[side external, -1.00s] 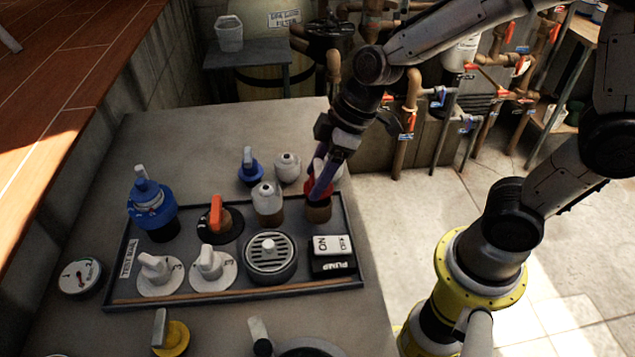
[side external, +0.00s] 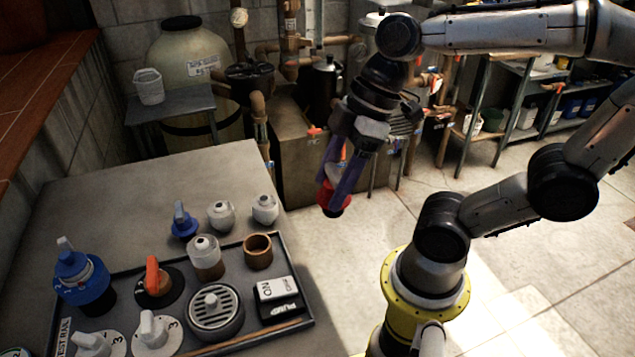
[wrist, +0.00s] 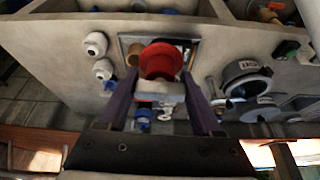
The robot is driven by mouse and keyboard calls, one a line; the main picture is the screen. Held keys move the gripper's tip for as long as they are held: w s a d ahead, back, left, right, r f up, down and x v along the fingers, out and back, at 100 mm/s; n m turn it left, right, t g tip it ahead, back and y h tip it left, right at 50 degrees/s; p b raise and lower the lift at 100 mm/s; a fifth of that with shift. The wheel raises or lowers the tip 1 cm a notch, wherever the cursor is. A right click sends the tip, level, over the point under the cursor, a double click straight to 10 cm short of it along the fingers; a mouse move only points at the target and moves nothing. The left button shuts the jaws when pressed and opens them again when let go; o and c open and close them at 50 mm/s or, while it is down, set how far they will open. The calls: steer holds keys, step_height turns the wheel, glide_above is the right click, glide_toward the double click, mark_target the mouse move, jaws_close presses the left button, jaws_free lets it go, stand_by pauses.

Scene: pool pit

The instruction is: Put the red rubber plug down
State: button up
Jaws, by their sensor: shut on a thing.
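My gripper (side external: 346,182) is shut on the red rubber plug (side external: 331,199), with the purple fingers on either side of it. The plug hangs in the air to the right of the bench's edge in the side view, clear of any surface. In the wrist view the plug (wrist: 161,60) sits between the fingertips, its red face away from the wrist and a paler part nearer it. In the tray, an empty brown cup (side external: 258,251) stands upright beside another brown cup with a white-topped plug (side external: 206,254) in it.
The grey bench (side external: 150,190) carries a dark tray (side external: 312,318) with knobs, a round grate (side external: 215,310) and a pump switch (side external: 280,298). Two white plugs (side external: 264,208) and a blue valve (side external: 184,222) stand behind the tray. The bench's back left is bare.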

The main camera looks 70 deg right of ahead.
steer(key=w+d+f+m+h, duration=0.2)
steer(key=w+d+m, duration=0.3)
steer(key=w+d, duration=0.55)
steer(key=shift+t, duration=0.5)
steer(key=w+f, duration=0.3)
steer(key=w, duration=0.1)
steer(key=w+d+f, duration=0.1)
steer(key=w+f, duration=0.2)
steer(key=w, duration=0.2)
steer(key=w+f, duration=0.3)
steer(key=w, duration=0.2)
steer(key=shift+d+f, duration=0.25)
steer(key=shift+f, duration=1.65)
steer(key=shift+f, duration=0.15)
